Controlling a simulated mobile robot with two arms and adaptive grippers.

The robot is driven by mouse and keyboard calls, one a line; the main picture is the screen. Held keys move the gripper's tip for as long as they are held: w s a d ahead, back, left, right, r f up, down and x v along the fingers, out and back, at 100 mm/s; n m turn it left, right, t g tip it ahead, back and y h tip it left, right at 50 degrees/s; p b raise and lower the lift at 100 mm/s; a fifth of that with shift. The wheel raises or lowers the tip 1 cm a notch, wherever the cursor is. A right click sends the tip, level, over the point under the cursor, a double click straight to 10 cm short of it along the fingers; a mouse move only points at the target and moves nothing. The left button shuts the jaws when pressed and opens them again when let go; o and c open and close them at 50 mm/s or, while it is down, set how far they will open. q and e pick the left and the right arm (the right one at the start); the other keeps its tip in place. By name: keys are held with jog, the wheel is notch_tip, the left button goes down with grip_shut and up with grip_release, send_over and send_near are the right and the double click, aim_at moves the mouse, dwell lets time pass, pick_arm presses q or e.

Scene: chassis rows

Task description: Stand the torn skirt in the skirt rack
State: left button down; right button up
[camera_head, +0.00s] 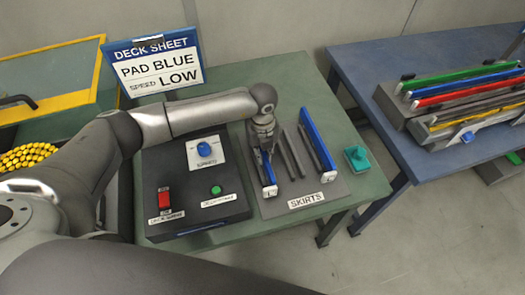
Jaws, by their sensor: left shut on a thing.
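The skirt rack (331,192) is a dark plate with raised bars and a "SKIRTS" label, on the green table. My left gripper (264,148) is above the left side of the rack, pointing down and shut on a blue skirt (267,173). This skirt is on edge at the rack's left slot, with a white marked end toward the front. I cannot tell whether it is fully seated, and no tear shows. A second blue skirt (318,146) stands upright in the right side of the rack. The middle bars between them are empty. My right gripper is not in view.
A dark control box (180,185) with a blue knob, red switch and green button is left of the rack. A deck sheet sign (155,65) stands behind. A teal block (357,158) is right of the rack. A blue table (365,65) holds several colored strips.

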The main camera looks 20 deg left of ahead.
pick_arm(q)
jog(key=shift+f+b, duration=0.4)
jog(key=shift+f, duration=0.2)
jog(key=c, duration=1.4)
grip_release()
jog(key=shift+c, duration=0.2)
notch_tip(320, 180, up, 12)
